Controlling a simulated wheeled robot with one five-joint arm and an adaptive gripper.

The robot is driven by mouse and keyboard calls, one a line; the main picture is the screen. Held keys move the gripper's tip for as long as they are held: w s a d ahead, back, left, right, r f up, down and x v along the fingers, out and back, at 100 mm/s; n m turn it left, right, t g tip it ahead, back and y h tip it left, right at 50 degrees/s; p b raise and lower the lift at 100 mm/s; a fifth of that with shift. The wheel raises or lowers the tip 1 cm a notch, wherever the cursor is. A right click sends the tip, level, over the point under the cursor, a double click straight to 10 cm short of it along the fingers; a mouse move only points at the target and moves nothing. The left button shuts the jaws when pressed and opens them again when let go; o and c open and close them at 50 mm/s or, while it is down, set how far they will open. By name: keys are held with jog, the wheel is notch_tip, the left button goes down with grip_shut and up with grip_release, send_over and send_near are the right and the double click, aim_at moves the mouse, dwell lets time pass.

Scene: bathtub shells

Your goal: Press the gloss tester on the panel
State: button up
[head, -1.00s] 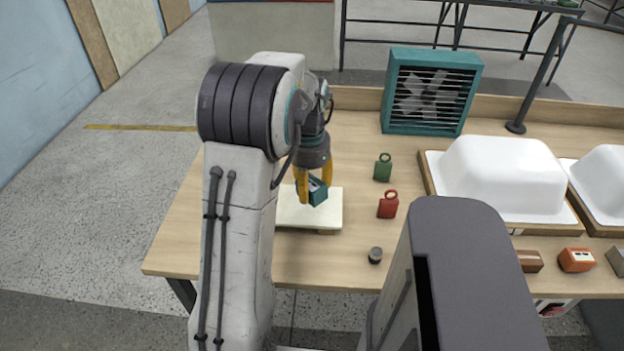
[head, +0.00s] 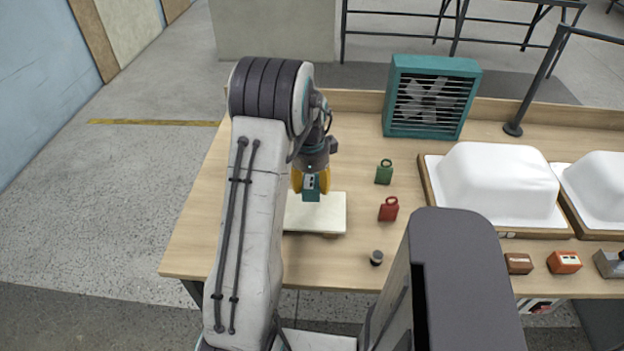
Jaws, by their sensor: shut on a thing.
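The tester hangs upright over the rear part of a cream-white flat panel (head: 318,215). I cannot tell whether its underside touches the panel. The panel lies on the wooden table, slightly raised on a support at its front edge. My arm hides the panel's left side.
A green tag-shaped piece (head: 384,173), a red one (head: 389,209) and a small dark knob (head: 376,258) stand right of the panel. A teal fan (head: 431,97) stands behind. White tub shells (head: 498,186) sit at right on wooden trays. The table's left side is clear.

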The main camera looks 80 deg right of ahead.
aim_at(312, 194)
jog(key=shift+f+b, duration=0.6)
jog(key=shift+f, duration=1.75)
jog(key=shift+f+b, duration=0.6)
dwell(1.1)
jog(key=shift+r, duration=0.15)
jog(key=shift+r+p, duration=2.3)
jog(key=shift+r, duration=1.15)
